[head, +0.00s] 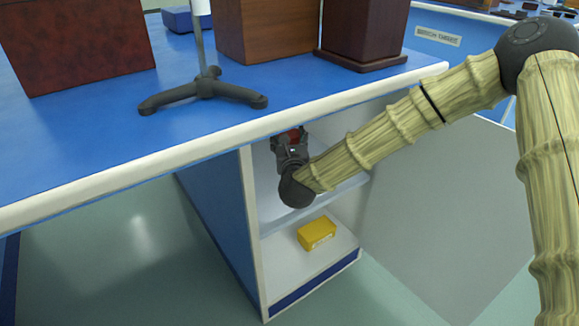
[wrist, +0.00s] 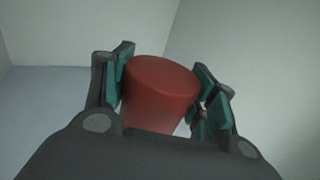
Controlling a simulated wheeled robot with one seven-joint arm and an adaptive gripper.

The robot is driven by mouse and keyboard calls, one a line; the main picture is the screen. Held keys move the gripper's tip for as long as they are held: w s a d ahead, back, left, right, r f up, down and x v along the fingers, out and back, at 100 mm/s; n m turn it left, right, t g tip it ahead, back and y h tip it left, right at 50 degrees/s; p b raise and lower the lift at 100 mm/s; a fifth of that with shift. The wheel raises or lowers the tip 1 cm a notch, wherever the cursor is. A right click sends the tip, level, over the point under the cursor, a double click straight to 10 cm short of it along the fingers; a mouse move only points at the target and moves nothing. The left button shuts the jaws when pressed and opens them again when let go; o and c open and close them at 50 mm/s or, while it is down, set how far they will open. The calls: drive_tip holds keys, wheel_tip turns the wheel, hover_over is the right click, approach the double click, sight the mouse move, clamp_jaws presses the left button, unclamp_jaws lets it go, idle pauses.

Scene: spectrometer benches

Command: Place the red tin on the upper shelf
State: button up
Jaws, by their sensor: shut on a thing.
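The red tin (wrist: 162,92) is between the two fingers of my gripper (wrist: 165,88) in the wrist view, with the finger pads against its sides. In the head view a small part of the red tin (head: 294,134) shows just below the bench edge, and my gripper (head: 290,146) is inside the open cabinet under the bench. The upper shelf (head: 287,221) is the pale board below my gripper in the head view. My wrist hides part of this shelf. I cannot tell whether the tin touches the shelf.
A yellow box (head: 316,233) sits on the cabinet's lower level. The blue benchtop (head: 210,115) overhangs the cabinet closely above my gripper. The blue side panel (head: 218,205) bounds the cabinet on the left. On the benchtop stand a black-footed stand (head: 203,92) and brown boxes (head: 265,30).

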drive_tip(key=shift+d+f+b, duration=0.1)
drive_tip(key=shift+f+b, duration=1.5)
drive_tip(key=shift+f, duration=2.2)
drive_tip(key=shift+f, duration=0.15)
drive_tip(key=o, duration=1.2)
drive_tip(key=shift+s+r, duration=0.2)
drive_tip(key=shift+s, duration=0.1)
drive_tip(key=s+p, duration=0.1)
drive_tip(key=s, duration=0.2)
drive_tip(key=s+d+p, duration=0.1)
drive_tip(key=s+p, duration=0.1)
drive_tip(key=s, duration=0.2)
drive_tip(key=s+p, duration=0.2)
drive_tip(key=s, duration=0.2)
drive_tip(key=shift+s+d, duration=0.15)
drive_tip(key=shift+s, duration=0.05)
